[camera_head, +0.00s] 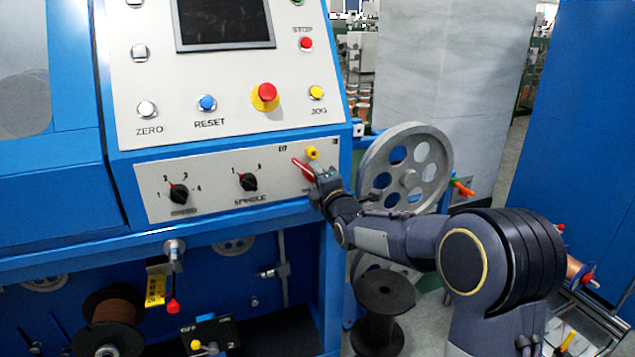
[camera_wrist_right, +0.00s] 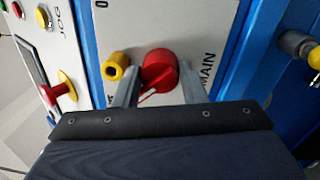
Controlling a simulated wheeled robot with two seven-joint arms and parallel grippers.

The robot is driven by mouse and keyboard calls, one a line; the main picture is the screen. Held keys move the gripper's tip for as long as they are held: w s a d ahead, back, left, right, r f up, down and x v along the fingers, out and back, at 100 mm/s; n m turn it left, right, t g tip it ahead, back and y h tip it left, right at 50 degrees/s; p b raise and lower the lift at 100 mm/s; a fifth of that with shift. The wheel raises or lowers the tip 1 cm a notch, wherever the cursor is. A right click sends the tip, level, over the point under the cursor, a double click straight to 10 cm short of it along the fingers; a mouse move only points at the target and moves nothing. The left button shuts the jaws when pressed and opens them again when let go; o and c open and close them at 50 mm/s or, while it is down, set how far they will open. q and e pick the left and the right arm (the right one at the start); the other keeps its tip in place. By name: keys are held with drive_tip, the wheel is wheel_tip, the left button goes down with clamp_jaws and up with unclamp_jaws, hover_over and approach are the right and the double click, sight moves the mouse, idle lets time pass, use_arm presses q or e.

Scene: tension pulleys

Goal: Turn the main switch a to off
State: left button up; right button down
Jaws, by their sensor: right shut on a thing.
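The main switch (camera_head: 302,168) is a red rotary knob on the right end of the lower white panel. My left gripper is not in view.
A yellow part (camera_head: 312,153) sticks out right beside the knob. Black selector knobs (camera_head: 249,182) are to the left on the same panel. A red mushroom button (camera_head: 266,93) and a yellow JOG button (camera_head: 317,92) are above. A grey pulley wheel (camera_head: 405,170) stands right, behind my arm.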

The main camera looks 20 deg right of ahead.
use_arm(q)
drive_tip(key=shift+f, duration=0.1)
use_arm(e)
drive_tip(key=shift+a+f+n, duration=0.1)
drive_tip(key=shift+a+n, duration=0.2)
drive_tip(key=shift+a, duration=0.1)
drive_tip(key=c, duration=0.9)
unclamp_jaws()
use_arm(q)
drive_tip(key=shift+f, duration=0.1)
